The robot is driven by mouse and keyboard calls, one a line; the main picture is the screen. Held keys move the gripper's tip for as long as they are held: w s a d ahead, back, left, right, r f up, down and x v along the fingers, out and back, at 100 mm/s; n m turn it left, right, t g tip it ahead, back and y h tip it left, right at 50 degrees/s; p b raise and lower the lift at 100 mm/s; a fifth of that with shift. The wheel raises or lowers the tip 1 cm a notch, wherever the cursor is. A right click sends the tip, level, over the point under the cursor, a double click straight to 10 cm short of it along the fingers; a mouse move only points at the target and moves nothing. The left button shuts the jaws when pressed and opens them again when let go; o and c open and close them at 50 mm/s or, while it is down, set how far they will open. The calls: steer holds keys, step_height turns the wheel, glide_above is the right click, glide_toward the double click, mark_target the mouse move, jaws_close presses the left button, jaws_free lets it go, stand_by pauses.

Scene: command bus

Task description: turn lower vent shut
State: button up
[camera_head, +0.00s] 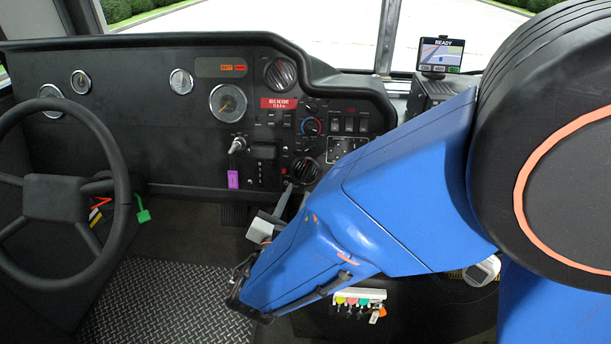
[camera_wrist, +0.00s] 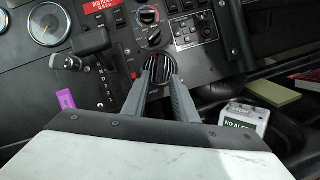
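The lower vent (camera_head: 306,169) is a round black slatted vent low on the dash panel, below the knobs and switches. In the wrist view the lower vent (camera_wrist: 153,70) lies straight ahead, with its slats showing between my fingers. My gripper (camera_head: 291,186) is at the vent's lower left in the head view. In the wrist view my gripper (camera_wrist: 158,60) has its two grey fingers apart, one on each side of the vent's middle. Whether the tips touch the vent I cannot tell. The fingers partly cover its sides.
The upper vent (camera_head: 281,74) sits higher on the panel. A gear lever (camera_head: 238,145) and purple tag (camera_head: 233,179) are left of the lower vent. The steering wheel (camera_head: 62,198) is far left. A key rack (camera_head: 358,297) is below my arm.

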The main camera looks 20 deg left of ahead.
mark_target(306, 171)
steer(key=w, duration=0.8)
steer(key=shift+w+a, duration=0.15)
steer(key=shift+a, duration=0.2)
steer(key=shift+c, duration=0.6)
jaws_close()
